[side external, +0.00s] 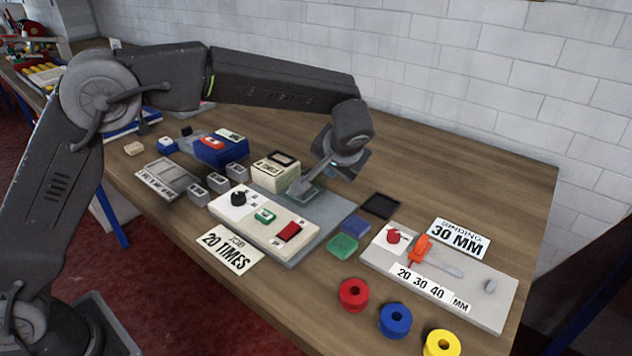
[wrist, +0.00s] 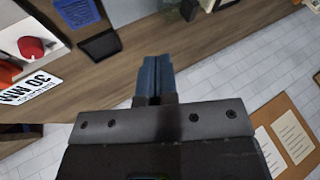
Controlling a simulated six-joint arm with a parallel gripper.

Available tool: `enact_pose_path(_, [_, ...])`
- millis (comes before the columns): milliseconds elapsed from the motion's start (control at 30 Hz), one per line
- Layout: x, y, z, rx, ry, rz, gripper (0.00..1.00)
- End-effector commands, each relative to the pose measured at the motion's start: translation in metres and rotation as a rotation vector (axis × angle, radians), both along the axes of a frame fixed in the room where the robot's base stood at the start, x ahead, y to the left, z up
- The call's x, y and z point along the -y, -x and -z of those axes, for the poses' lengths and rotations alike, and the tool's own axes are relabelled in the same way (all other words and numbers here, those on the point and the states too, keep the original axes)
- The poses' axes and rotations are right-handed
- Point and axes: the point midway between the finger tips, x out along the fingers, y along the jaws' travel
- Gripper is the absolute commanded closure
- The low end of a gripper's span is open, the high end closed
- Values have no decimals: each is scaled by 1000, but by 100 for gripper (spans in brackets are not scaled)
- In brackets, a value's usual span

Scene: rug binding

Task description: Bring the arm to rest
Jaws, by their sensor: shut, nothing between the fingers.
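My gripper (side external: 301,188) hangs over the back part of a grey and cream machine (side external: 262,222), pointing down and to the left in the side view. In the wrist view its two blue-grey fingers (wrist: 155,64) are together with nothing between them. The side view does not show clearly whether the fingertips touch the machine. The machine carries a black knob (side external: 238,198), a green button (side external: 265,215) and a red switch (side external: 289,232).
A "JOB 20 TIMES" card (side external: 229,250) lies in front of the machine. To the right are a black tray (side external: 380,206), a grey board (side external: 480,301) with an orange-handled tool (side external: 421,248), a "BINDING 30 MM" card (side external: 458,239) and red, blue and yellow spools. Bare wood lies along the back right.

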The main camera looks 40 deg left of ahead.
Motion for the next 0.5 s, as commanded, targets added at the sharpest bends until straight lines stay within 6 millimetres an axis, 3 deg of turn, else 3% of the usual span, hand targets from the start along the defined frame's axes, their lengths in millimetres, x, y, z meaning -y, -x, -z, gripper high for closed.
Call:
enact_pose_path(167, [-20,28,-33,-18,51,10,100])
enact_pose_path(300, [-43,74,-64,-42,120,35,100])
enact_pose_path(500, [-70,148,-93,-51,221,80,100])
